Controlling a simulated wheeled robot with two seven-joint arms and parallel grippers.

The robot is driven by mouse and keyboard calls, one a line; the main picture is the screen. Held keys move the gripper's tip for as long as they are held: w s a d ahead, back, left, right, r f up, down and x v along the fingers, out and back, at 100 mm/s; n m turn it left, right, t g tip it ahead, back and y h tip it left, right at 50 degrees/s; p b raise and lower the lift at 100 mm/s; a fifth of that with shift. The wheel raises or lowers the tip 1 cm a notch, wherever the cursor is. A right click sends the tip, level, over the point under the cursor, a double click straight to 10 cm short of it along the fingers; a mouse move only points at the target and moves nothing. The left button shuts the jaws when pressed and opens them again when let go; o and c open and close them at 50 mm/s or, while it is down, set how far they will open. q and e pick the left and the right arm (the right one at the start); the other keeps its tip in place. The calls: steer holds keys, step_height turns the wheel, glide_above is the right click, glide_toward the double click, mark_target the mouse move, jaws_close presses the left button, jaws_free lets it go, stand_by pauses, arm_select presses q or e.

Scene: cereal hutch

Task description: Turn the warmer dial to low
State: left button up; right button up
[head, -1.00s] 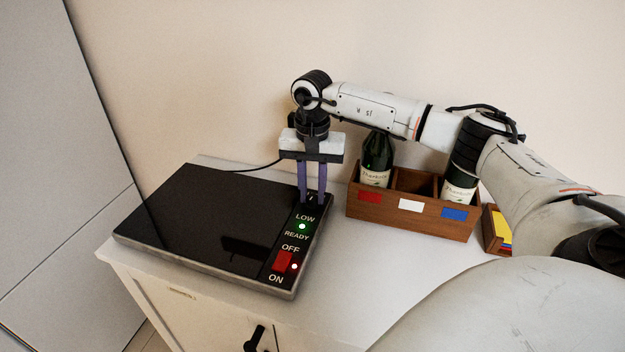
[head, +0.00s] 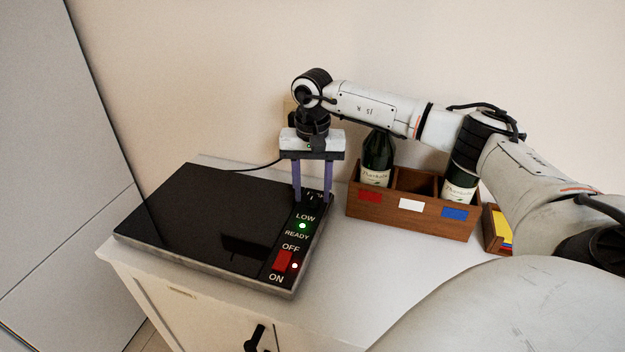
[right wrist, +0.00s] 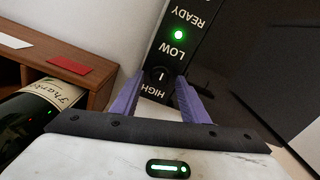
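The warmer (head: 185,215) is a flat black slab with a label strip down its right side. Its dial (head: 312,196) is a small black knob at the strip's far end; in the right wrist view the dial (right wrist: 160,76) has a white line on it that appears to point toward LOW, with HIGH printed on the other side. My right gripper (head: 312,201) points down over the dial, its purple fingers open, one on each side with gaps visible. My left gripper is out of view.
A red switch (head: 282,262) sits at the strip's near end, and a green light (head: 302,226) glows by READY. A wooden bottle crate (head: 425,219) with two bottles stands right of the warmer. The counter (head: 350,270) between and in front is clear.

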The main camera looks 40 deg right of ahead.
mark_target(313, 195)
step_height(313, 195, up, 10)
steer(key=shift+b, duration=0.3)
stand_by(0.4)
stand_by(0.4)
